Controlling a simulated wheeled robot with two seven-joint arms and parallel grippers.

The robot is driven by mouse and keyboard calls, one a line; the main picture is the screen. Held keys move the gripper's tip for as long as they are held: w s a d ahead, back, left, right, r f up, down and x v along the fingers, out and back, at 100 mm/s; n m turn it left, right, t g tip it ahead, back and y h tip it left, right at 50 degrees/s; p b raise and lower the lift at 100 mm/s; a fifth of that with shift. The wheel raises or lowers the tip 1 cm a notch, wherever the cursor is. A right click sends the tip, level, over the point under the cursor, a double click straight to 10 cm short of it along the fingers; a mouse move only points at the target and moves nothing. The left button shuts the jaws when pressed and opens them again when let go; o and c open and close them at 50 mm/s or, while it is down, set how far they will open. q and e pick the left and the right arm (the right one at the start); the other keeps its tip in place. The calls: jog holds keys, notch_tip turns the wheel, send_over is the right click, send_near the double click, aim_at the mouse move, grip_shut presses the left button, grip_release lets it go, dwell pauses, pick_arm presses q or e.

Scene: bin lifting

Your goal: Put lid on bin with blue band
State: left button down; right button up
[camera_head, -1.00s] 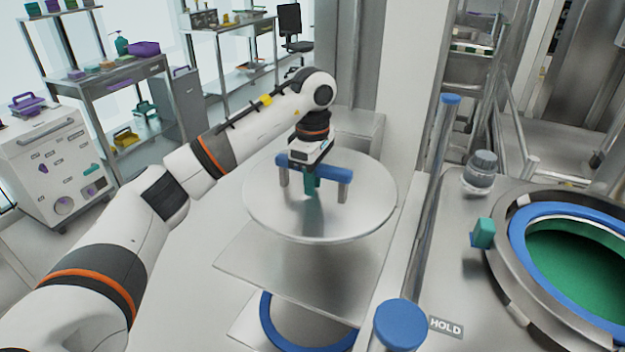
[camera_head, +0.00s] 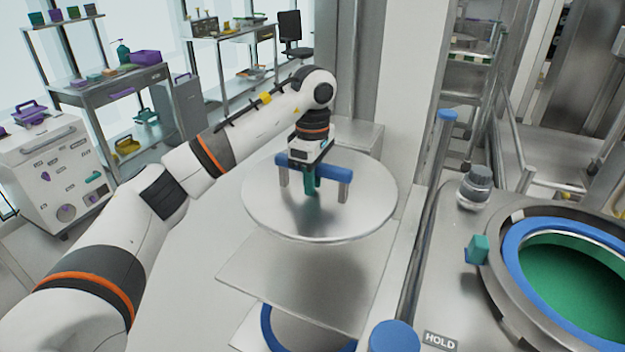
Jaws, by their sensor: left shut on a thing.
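The lid is a round metal disc (camera_head: 275,212) with a raised blue handle bar (camera_head: 336,173) on two posts. It lies level over a metal shelf in the middle of the view. My left gripper (camera_head: 312,182) is above the lid, shut on the blue handle; a teal finger shows in front of the bar. A blue-banded round opening with a green inside, the bin with blue band (camera_head: 513,257), is at the right, set in a metal worktop. Another blue ring (camera_head: 268,328) shows partly under the lower shelf. My right gripper is not in view.
A blue-capped post (camera_head: 440,135) and a blue knob (camera_head: 394,338) stand between the lid and the bin. A teal block (camera_head: 477,249) and a grey-capped canister (camera_head: 475,186) sit beside the bin. A "HOLD" label (camera_head: 440,341) is on the worktop.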

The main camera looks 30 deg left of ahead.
pick_arm(q)
jog(key=shift+r+p, duration=1.45)
jog(key=shift+r, duration=0.8)
